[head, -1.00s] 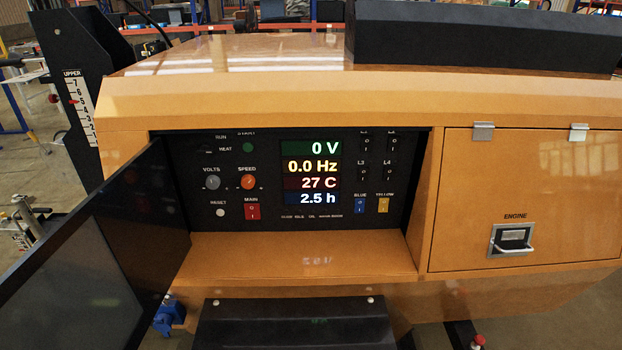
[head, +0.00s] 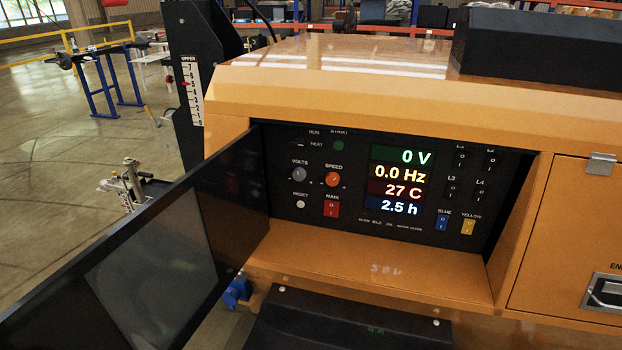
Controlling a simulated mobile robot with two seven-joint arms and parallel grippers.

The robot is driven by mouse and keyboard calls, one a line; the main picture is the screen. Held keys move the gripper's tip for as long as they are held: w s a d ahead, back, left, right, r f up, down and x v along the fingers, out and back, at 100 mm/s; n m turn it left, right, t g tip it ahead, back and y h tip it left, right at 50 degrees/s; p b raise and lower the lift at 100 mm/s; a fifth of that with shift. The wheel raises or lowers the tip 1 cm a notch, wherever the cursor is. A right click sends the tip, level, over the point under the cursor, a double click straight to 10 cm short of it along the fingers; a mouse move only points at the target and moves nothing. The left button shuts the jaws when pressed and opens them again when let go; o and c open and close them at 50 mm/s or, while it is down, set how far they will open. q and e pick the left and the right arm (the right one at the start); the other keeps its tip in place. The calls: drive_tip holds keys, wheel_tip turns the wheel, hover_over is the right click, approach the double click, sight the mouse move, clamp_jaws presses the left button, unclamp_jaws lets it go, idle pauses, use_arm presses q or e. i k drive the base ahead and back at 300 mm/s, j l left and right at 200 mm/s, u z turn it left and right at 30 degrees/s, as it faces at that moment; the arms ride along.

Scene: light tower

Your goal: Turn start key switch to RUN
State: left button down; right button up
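The start key switch (head: 297,143) sits at the upper left of the black control panel (head: 350,225), beside the RUN and HEAT labels. It is small and dark, and its position is too unclear to read. The panel's displays (head: 402,181) show 0 V, 0.0 Hz, 27 C and 2.5 h. The panel door (head: 150,260) stands open to the left. A green start button (head: 338,146) is just right of the switch. Neither of my grippers is in view.
The orange housing (head: 340,85) surrounds the recessed panel, with a ledge (head: 380,270) below it. Volts knob (head: 299,173), orange speed knob (head: 333,179) and red main switch (head: 331,208) lie below the key switch. The open door blocks the lower left. Open floor (head: 60,190) lies at far left.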

sight(298, 141)
drive_tip(key=k, duration=0.4)
drive_tip(key=i+j+u, duration=0.2)
drive_tip(key=j, duration=0.2)
drive_tip(key=i+j+u, duration=0.2)
drive_tip(key=j, duration=0.2)
drive_tip(key=i+j+u, duration=0.2)
drive_tip(key=i+j, duration=0.05)
drive_tip(key=j, duration=0.15)
